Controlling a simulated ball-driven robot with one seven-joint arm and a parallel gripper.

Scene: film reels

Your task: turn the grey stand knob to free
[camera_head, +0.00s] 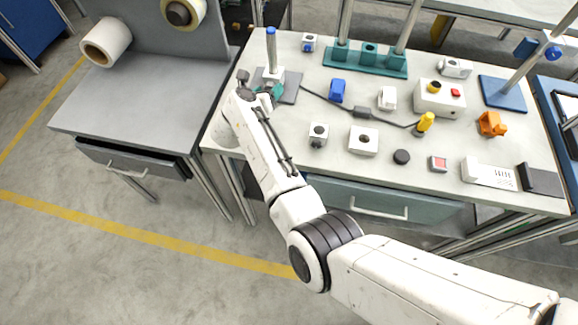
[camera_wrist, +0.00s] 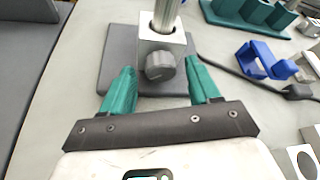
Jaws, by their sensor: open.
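The grey stand knob (camera_wrist: 160,66) sticks out from the front of a silver clamp block on a metal post, seen in the wrist view. The stand has a dark grey base plate (camera_wrist: 120,58); the base also shows in the head view (camera_head: 291,92) at the back left of the bench. My gripper (camera_wrist: 161,84) has green fingers, one on each side of the knob. The fingers are open with clear gaps to the knob. The knob's free or locked marking cannot be read. In the head view my gripper (camera_head: 262,92) partly hides the stand's front.
A teal rack (camera_head: 365,62) and a blue clip (camera_head: 337,91) stand to the right. A black cable (camera_head: 320,100) runs rightward from near the stand. A grey side table (camera_head: 150,95) is at the left.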

